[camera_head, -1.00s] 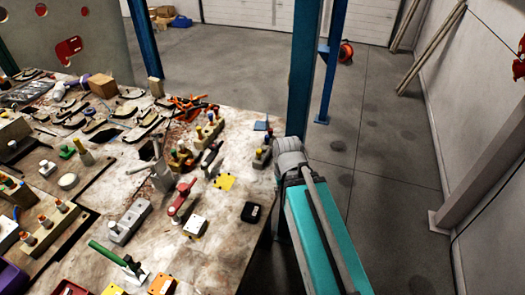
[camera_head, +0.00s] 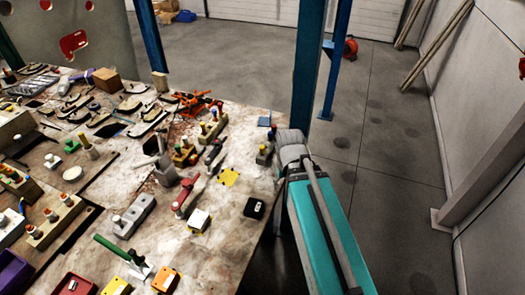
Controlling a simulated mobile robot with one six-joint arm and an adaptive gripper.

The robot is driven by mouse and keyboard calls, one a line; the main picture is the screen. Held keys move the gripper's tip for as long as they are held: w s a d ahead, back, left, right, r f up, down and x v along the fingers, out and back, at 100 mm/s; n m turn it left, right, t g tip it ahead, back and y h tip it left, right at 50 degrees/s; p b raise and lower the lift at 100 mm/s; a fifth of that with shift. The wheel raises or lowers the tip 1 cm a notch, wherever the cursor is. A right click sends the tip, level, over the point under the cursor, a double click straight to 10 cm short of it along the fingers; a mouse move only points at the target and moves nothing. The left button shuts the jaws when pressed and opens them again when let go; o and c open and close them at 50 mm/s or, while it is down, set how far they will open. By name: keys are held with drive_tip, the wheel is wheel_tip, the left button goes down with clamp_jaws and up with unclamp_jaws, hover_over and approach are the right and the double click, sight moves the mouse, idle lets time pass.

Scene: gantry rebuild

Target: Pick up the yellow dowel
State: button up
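A small yellow dowel (camera_head: 263,149) appears to stand upright in a dark block at the table's right edge, close beside my grey arm joint. Other small yellow tops show on a block (camera_head: 185,152) further left, so I cannot tell for certain which one is the dowel named. My teal and grey arm (camera_head: 325,230) rises at the right, beyond the table edge. My gripper is not visible; its fingers are hidden or out of the picture.
The worktable (camera_head: 215,255) is crowded with tools and blocks. Near the right edge lie a yellow plate (camera_head: 228,177), a black box (camera_head: 254,208) and a red-handled clamp (camera_head: 187,192). A teal post (camera_head: 305,75) stands behind the table. Floor at the right is open.

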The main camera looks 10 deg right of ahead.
sight(262, 147)
drive_tip(key=w+a+r+n+p, duration=0.2)
drive_tip(key=w+r+n+p, duration=0.4)
drive_tip(key=w, duration=0.3)
drive_tip(key=w+a+r+n+p, duration=0.3)
drive_tip(key=w+r+n+p, duration=0.3)
drive_tip(key=w+n, duration=0.2)
drive_tip(key=shift+w+r+n, duration=0.35)
drive_tip(key=shift+w+n, duration=0.05)
drive_tip(key=shift+w, duration=0.25)
drive_tip(key=shift+a+f, duration=0.1)
drive_tip(key=shift+f, duration=0.1)
wheel_tip(262, 147, down, 8)
drive_tip(key=b, duration=0.8)
drive_tip(key=shift+f+b, duration=0.15)
drive_tip(key=shift+b, duration=0.15)
drive_tip(key=shift+f, duration=0.1)
drive_tip(key=f+b, duration=0.3)
drive_tip(key=shift+w+d+f+b, duration=0.2)
drive_tip(key=shift+w+b, duration=0.05)
drive_tip(key=shift+b, duration=0.05)
drive_tip(key=shift+f+b, duration=0.8)
